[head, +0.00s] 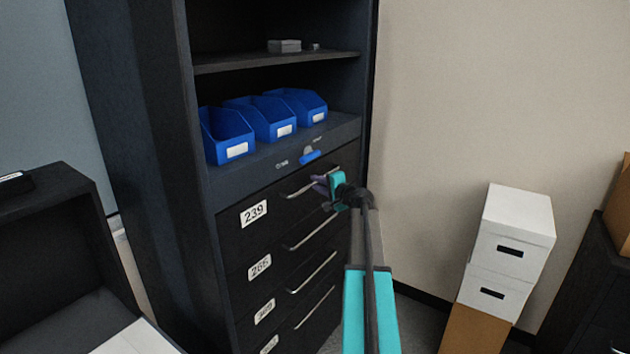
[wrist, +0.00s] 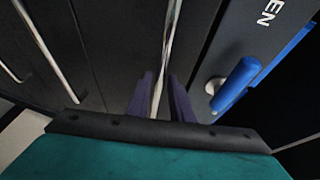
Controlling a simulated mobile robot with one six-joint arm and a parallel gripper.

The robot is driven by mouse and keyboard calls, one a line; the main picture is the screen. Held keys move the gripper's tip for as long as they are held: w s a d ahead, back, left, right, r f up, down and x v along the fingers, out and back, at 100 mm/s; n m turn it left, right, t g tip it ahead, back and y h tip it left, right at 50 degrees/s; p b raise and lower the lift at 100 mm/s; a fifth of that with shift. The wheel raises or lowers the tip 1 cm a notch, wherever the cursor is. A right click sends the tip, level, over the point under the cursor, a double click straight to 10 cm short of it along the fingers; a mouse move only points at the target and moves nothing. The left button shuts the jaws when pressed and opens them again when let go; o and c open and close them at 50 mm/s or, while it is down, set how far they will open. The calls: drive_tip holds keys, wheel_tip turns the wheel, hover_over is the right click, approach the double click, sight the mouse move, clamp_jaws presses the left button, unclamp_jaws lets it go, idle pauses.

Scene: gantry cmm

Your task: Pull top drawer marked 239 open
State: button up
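The top drawer (head: 240,228) of the dark cabinet has a white label reading 239 (head: 253,213). Its front looks flush with the drawers below. Its silver bar handle (head: 298,193) also shows in the wrist view (wrist: 170,35), running between my fingers. My gripper (head: 322,184) is at the right part of this handle. The fingers hide part of the handle in the head view.
A blue latch (head: 310,157) sits on the panel above the drawer, and near my right finger in the wrist view (wrist: 236,84). Blue bins (head: 228,135) stand above. Lower drawers have similar handles (head: 314,272). White boxes (head: 512,232) stand at the right.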

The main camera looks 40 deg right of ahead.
drive_tip(key=shift+p+x, duration=0.35)
drive_tip(key=shift+x, duration=0.95)
clamp_jaws()
